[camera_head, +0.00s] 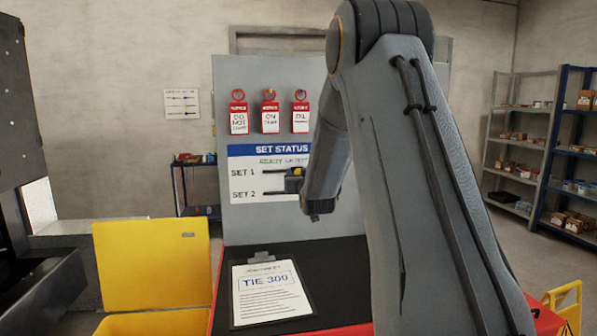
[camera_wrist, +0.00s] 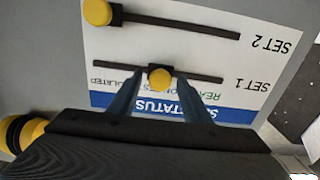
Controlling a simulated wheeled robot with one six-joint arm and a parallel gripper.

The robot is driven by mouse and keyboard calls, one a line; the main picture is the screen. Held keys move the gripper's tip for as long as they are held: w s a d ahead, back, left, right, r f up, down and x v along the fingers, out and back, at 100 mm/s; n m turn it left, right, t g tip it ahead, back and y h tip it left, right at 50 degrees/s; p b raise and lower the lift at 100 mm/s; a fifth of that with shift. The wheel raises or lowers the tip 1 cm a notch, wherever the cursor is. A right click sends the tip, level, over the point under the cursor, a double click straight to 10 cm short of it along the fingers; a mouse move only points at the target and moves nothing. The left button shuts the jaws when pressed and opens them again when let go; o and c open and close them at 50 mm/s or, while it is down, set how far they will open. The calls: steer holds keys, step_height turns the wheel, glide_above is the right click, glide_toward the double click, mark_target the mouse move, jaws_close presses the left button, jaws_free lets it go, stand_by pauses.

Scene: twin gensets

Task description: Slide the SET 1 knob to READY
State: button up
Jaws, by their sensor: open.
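The SET STATUS board (camera_head: 269,172) stands behind the bench. It shows upside down in the wrist view, with a SET 1 slot (camera_wrist: 200,78) and a SET 2 slot (camera_wrist: 185,24). The yellow SET 1 knob (camera_wrist: 160,79) sits near the middle of its slot. The READY lettering (camera_wrist: 212,91) is partly covered, toward the slot's right end in the wrist view. My gripper (camera_wrist: 160,88) is open, one finger on each side of the SET 1 knob, with gaps visible. In the head view, my arm hides the board's right part.
The yellow SET 2 knob (camera_wrist: 97,12) is at the left end of its slot in the wrist view. Red tags (camera_head: 269,112) hang above the board. A clipboard (camera_head: 266,292) lies on the black bench top (camera_head: 335,258). A yellow box (camera_head: 152,265) stands left.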

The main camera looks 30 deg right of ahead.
steer(key=shift+x, duration=0.95)
jaws_close()
